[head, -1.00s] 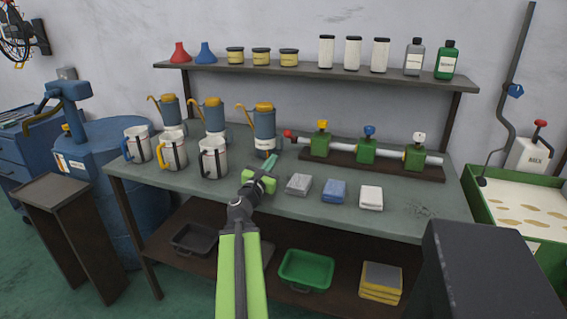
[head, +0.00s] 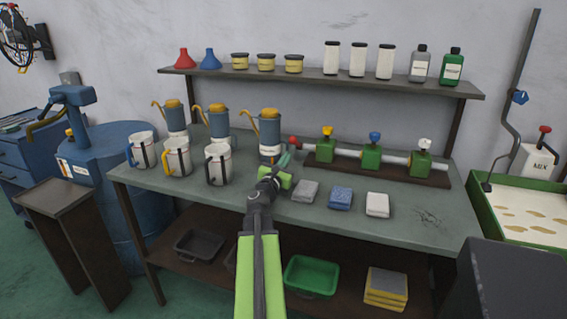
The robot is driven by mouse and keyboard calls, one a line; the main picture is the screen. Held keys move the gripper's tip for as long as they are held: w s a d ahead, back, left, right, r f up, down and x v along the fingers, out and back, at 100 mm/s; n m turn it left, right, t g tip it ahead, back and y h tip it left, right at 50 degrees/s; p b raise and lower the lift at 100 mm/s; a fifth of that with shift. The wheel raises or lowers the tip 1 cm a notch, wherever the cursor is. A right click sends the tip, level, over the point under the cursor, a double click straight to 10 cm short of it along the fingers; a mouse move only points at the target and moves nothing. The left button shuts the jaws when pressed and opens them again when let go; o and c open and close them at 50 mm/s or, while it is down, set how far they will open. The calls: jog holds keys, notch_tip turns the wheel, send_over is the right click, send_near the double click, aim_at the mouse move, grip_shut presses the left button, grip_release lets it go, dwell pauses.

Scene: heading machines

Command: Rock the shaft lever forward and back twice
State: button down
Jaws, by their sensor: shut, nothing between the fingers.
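No part is clearly marked as the shaft lever. A tall bent dark rod (head: 515,100) with a blue knob (head: 520,97) stands at the far right, its lower end at the green trough (head: 485,210). A white box (head: 533,160) labelled MIX beside it carries a red-topped lever (head: 544,131). On the bench, a grey pipe (head: 346,152) runs through green valve blocks, with a red knob (head: 294,141) at its left end. My gripper (head: 285,160) is shut and empty over the bench, just in front of that red knob in the picture. Contact cannot be told.
Oil cans (head: 268,128) and mugs (head: 221,165) crowd the bench's left half. Folded cloths (head: 340,198) lie right of my gripper. The bench's right front (head: 425,225) is clear. A dark block (head: 510,275) fills the lower right. A blue drum (head: 115,190) stands left.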

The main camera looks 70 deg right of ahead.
jog(key=d, duration=0.4)
jog(key=shift+w+d+r, duration=0.1)
jog(key=shift+w+r, duration=0.2)
jog(key=shift+r, duration=0.05)
jog(key=shift+r+p, duration=0.1)
jog(key=shift+p, duration=0.25)
